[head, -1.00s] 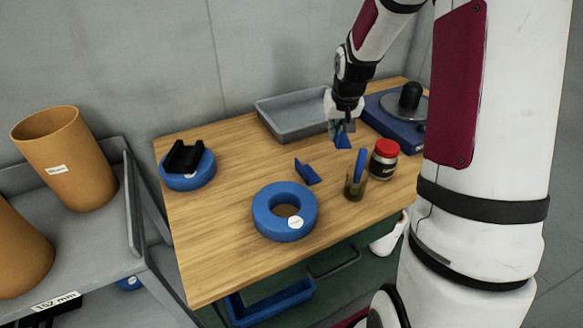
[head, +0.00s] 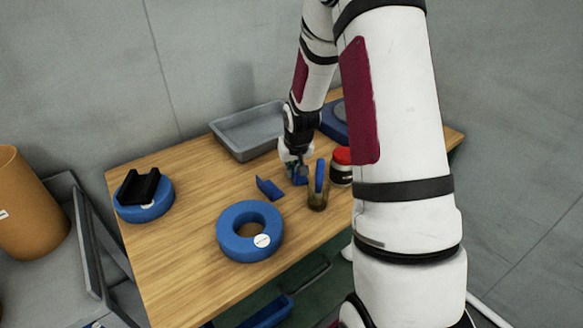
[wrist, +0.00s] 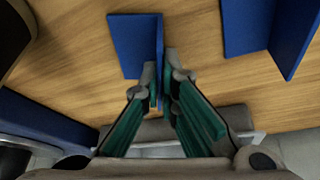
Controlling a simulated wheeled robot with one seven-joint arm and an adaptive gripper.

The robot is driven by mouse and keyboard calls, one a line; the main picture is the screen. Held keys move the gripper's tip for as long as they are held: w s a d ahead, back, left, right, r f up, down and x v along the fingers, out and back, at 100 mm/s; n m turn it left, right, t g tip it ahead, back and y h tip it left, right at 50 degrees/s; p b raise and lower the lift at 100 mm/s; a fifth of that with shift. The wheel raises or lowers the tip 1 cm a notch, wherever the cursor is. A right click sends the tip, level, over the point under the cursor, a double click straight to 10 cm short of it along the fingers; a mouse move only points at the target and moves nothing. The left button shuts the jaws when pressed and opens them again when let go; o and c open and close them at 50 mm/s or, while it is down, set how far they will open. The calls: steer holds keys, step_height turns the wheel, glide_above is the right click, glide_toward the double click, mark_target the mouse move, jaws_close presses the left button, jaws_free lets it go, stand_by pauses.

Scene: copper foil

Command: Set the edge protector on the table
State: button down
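My gripper (wrist: 160,72) is shut on the upright flange of a blue L-shaped edge protector (wrist: 133,42). In the head view my gripper (head: 300,172) is low over the wooden table (head: 185,245), largely hiding the held piece. Whether that piece touches the table, I cannot tell. A second blue edge protector (head: 269,189) lies on the table just left of my gripper. It also shows in the wrist view (wrist: 245,25) at the upper right, apart from the held one.
A glass with a blue item (head: 318,190) and a red-lidded jar (head: 341,168) stand close right of my gripper. A grey tray (head: 247,133) is behind. A blue ring (head: 232,243) and a blue ring with a black cradle (head: 143,200) lie left. The front-left tabletop is clear.

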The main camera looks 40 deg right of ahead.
steer(key=c, duration=1.8)
jaws_free()
steer(key=shift+f, duration=0.1)
steer(key=p+v, duration=0.1)
steer(key=v, duration=1.1)
steer(key=s+a+r+n, duration=0.2)
steer(key=s+a+r, duration=0.8)
steer(key=a+r, duration=0.15)
steer(key=s+a+r+n+y, duration=0.1)
steer(key=s+a+r, duration=0.1)
steer(key=s, duration=0.6)
steer(key=s+a+r+n, duration=0.1)
steer(key=s+a, duration=0.4)
steer(key=s, duration=0.3)
steer(key=shift+r+y, duration=0.35)
steer(key=shift+y, duration=0.05)
